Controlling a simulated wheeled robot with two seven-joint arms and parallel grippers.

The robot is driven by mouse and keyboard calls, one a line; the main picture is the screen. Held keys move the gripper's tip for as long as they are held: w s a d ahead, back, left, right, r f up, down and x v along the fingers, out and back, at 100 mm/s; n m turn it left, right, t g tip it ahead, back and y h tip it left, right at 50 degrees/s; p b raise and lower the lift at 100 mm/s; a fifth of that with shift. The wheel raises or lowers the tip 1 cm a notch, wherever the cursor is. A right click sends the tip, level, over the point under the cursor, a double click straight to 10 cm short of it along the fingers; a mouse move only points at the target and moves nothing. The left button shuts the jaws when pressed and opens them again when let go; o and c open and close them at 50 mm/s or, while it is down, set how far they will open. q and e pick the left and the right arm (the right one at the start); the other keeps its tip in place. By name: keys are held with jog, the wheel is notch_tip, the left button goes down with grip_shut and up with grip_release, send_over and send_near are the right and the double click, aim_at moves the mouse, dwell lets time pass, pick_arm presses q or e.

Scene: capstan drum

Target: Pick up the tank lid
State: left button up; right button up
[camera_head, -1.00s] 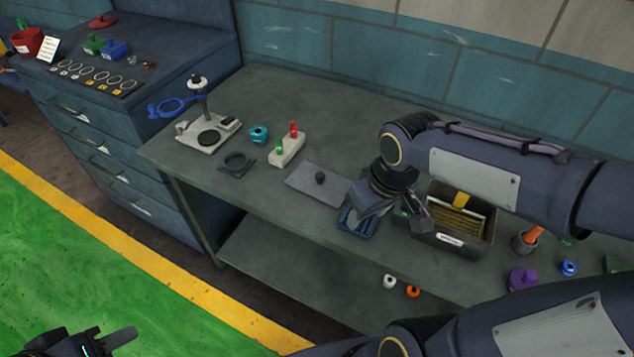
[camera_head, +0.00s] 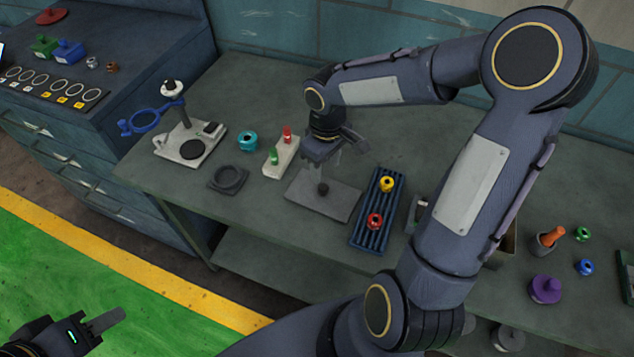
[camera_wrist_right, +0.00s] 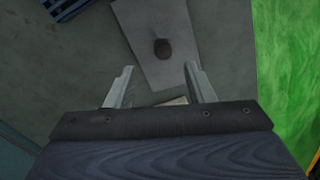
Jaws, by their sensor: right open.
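The tank lid, a flat grey rectangular plate (camera_head: 338,203) with a small dark knob (camera_head: 323,189), lies on the bench near its front edge. In the right wrist view the plate (camera_wrist_right: 145,20) and its round knob (camera_wrist_right: 162,48) show beyond the fingers. My right gripper (camera_head: 328,164) points down above the plate, open and empty, with the knob apart from the fingers. In the right wrist view the knob appears between the directions of the two fingertips (camera_wrist_right: 160,68). My left gripper (camera_head: 98,326) is low at the left, away from the bench; its jaw opening is unclear.
A blue ribbed tray (camera_head: 366,235) with a yellow and a red piece lies right of the plate. A pale block (camera_head: 283,158) with red and green pegs stands left. A dark ring base (camera_head: 228,178) and a teal piece (camera_head: 247,140) lie further left. My right arm hides the bin.

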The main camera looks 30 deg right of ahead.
aim_at(323, 186)
jog(key=f, duration=0.7)
jog(key=shift+a+p, duration=0.3)
jog(key=shift+p, duration=0.1)
grip_shut()
